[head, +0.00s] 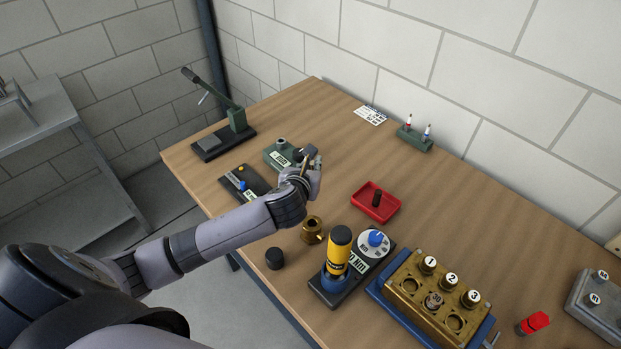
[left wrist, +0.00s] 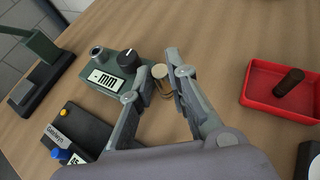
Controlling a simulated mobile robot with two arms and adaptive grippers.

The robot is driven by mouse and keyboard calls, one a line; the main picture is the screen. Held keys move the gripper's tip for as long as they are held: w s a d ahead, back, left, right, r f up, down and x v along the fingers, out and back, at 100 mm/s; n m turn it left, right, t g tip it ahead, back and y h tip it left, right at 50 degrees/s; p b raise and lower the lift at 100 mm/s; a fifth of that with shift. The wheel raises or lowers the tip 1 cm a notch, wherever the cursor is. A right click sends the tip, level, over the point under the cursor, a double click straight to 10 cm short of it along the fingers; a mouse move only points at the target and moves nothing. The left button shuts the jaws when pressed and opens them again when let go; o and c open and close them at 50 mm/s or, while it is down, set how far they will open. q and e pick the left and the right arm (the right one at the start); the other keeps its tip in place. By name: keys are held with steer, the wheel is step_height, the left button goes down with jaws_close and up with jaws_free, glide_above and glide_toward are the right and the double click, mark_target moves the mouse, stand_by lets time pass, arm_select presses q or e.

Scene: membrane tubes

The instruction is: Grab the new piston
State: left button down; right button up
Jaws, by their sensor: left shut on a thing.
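My left gripper (head: 309,156) reaches over the table beside the green device with a dial (head: 281,154). In the left wrist view its fingers (left wrist: 157,80) are shut on a small brass-coloured cylinder with a pale round top (left wrist: 160,72). I take this to be the piston; its lower part is partly hidden by the fingers. In the head view only a thin tan piece of it (head: 302,167) shows by the fingers. My right gripper is not in view.
A black box with a blue knob (head: 233,183) and a lever press (head: 238,118) stand left. A brass cup (head: 312,231), a black cap (head: 274,258), a yellow-black cylinder (head: 338,250) and a brass block (head: 409,291) are nearer.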

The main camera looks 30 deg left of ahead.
arm_select(q)
step_height(320, 180, up, 13)
steer(key=shift+r, duration=0.2)
stand_by(0.9)
